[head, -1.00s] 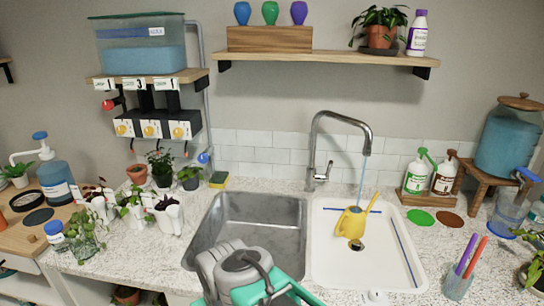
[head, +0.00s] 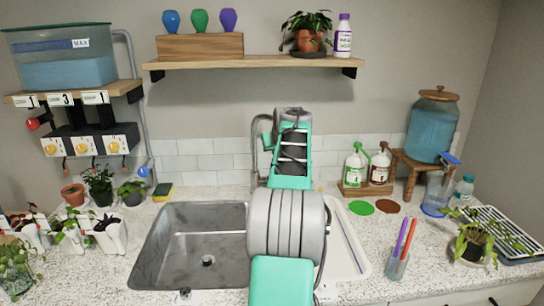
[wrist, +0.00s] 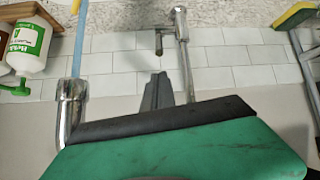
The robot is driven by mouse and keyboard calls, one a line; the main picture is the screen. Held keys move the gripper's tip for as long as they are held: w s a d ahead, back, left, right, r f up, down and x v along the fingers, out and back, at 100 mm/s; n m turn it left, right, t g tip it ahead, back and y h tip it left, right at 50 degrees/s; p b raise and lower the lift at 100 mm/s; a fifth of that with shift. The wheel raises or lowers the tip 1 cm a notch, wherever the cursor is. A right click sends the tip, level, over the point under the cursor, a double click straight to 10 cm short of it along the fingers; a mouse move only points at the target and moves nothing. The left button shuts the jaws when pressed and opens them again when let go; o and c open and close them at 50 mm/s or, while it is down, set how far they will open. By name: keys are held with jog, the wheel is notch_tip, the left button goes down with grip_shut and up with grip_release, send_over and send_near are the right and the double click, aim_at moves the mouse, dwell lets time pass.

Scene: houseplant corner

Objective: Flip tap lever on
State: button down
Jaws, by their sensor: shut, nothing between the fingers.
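The chrome tap stands behind the sinks. In the head view its spout curve (head: 256,130) shows only in part, left of my arm. In the wrist view, which is upside down, the tap's column (wrist: 187,65) and spout end (wrist: 70,108) show. A short lever (wrist: 158,42) sticks out beside the column's base. My gripper (wrist: 157,80) is shut and empty, its tip pointing toward the lever, apart from it in the picture. A light blue strand (wrist: 80,40), water or a tube, hangs from the spout. My arm hides the gripper in the head view.
The steel basin (head: 190,250) is empty. The white basin (head: 345,250) is partly behind my arm. Pump bottles (head: 355,168) stand right of the tap, a sponge (head: 163,192) to the left. A shelf (head: 220,62) hangs above.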

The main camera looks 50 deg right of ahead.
jog(key=p+x, duration=0.2)
jog(key=x, duration=0.7)
jog(key=shift+w+f, duration=0.2)
jog(key=shift+w, duration=0.05)
